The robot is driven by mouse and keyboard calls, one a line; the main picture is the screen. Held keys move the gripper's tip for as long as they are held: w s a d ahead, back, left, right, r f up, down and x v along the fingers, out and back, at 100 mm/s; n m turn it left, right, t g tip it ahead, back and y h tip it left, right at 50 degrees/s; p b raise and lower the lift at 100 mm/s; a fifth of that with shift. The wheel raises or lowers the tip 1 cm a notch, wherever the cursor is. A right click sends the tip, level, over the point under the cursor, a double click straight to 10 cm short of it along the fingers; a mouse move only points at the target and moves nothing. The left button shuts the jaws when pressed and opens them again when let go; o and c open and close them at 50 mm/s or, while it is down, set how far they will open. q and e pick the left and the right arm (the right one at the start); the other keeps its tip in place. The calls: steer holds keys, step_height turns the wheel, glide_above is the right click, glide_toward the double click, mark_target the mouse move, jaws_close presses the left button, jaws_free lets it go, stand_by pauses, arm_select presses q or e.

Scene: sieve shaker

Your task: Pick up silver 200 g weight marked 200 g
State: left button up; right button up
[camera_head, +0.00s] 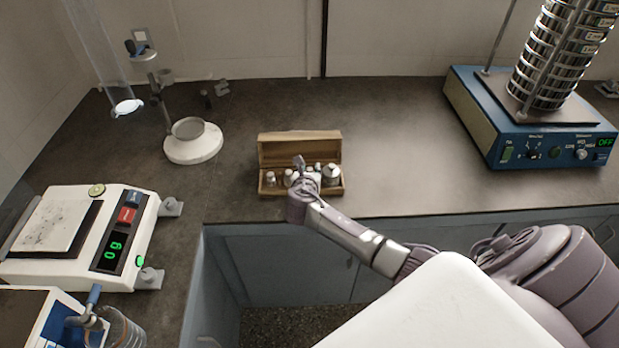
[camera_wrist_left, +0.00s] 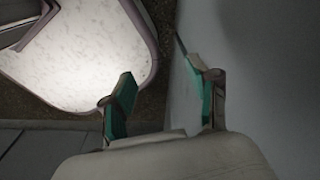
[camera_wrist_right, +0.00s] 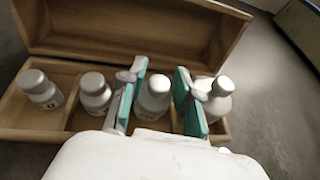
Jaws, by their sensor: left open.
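Several silver weights stand in a row in an open wooden box (camera_head: 300,137) on the counter. The largest-looking weight (camera_head: 331,174) is at the right end; it also shows in the right wrist view (camera_wrist_right: 219,100), just right of the right finger. Their marks are too small to read, so I cannot tell which is the 200 g one. My right gripper (camera_wrist_right: 158,98) is over the box, its fingers apart on either side of a middle weight (camera_wrist_right: 153,92), with a gap visible at the right. My left gripper (camera_wrist_left: 163,95) is open and empty, away from the box.
The box's raised lid (camera_wrist_right: 130,25) stands behind the weights. Neighbouring weights stand close outside both right fingers. A balance (camera_head: 80,235) is at left, a white-based stand (camera_head: 193,148) behind it, and a blue sieve shaker (camera_head: 535,140) at right. The counter around the box is clear.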

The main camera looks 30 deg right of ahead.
jaws_close()
